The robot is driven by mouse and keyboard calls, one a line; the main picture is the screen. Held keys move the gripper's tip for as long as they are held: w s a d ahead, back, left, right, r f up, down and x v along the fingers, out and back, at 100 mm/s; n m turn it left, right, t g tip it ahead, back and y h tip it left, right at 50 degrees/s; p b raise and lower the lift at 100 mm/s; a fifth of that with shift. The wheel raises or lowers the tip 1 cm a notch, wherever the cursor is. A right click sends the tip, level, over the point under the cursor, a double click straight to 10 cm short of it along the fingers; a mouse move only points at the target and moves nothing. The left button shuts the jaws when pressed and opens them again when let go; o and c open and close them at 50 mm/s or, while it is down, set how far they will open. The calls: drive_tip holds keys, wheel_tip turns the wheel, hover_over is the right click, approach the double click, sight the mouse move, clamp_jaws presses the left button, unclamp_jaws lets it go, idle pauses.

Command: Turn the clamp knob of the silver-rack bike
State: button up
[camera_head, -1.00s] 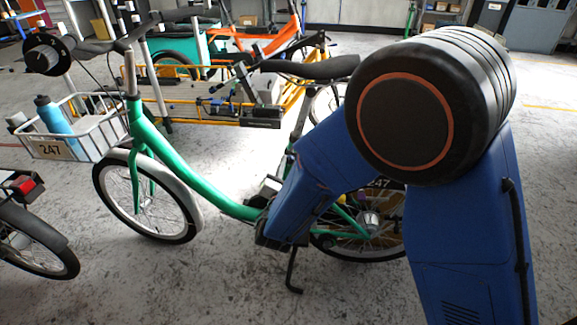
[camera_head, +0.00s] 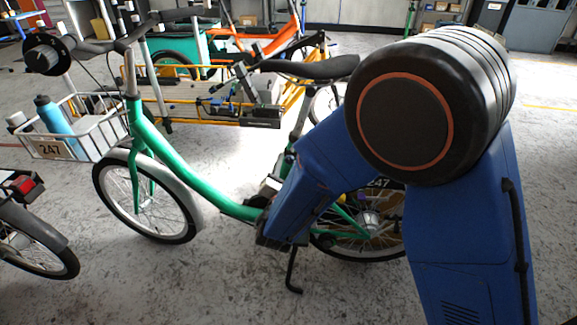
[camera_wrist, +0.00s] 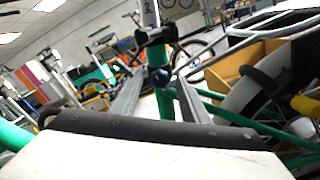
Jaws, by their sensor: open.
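The green bike (camera_head: 178,172) stands upright with a white front basket and a black saddle. In the wrist view its silver rack (camera_wrist: 262,28) shows at the upper right. The silver seat post (camera_wrist: 148,13) goes into a black collar (camera_wrist: 155,36) on the green seat tube (camera_wrist: 165,103). A small dark clamp knob (camera_wrist: 163,76) shows below the collar. My gripper (camera_wrist: 159,84) is open, with its two grey fingers to either side of the knob and tube in the picture. I cannot tell whether they touch.
Another bike's wheel (camera_head: 35,240) is at the left edge. A yellow-framed cargo bike (camera_head: 245,122) stands behind. The floor in front is clear.

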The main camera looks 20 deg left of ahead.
drive_tip(key=v, duration=1.7)
drive_tip(key=shift+s+d, duration=0.15)
drive_tip(key=w+d+r+m+g+h, duration=0.1)
drive_tip(key=w+d+r+m+h, duration=0.2)
drive_tip(key=d, duration=0.5)
drive_tip(key=w+d+r+m+g+h, duration=0.15)
drive_tip(key=w+d+m+h, duration=0.25)
drive_tip(key=d, duration=0.5)
drive_tip(key=w+d+r+m+g+h, duration=0.1)
drive_tip(key=w+d+m+g+h, duration=0.2)
drive_tip(key=d, duration=0.5)
drive_tip(key=s+d+r+m+g+h, duration=0.1)
drive_tip(key=d+m+g+h, duration=0.3)
drive_tip(key=d, duration=0.7)
drive_tip(key=s+d+m+g+y, duration=0.2)
drive_tip(key=s+d+m, duration=0.25)
drive_tip(key=d, duration=0.25)
drive_tip(key=s+d+m+g+y, duration=0.1)
drive_tip(key=s+d+m+g, duration=0.3)
drive_tip(key=d, duration=0.3)
drive_tip(key=s+r+m+t+y, duration=0.2)
drive_tip(key=s+r+m+y, duration=0.2)
drive_tip(key=s+m+y, duration=0.3)
drive_tip(key=s+m, duration=0.2)
drive_tip(key=m, duration=0.1)
drive_tip(key=shift+s+d+r+t, duration=0.15)
drive_tip(key=shift+s+r+t, duration=0.05)
drive_tip(key=shift+s+t, duration=0.15)
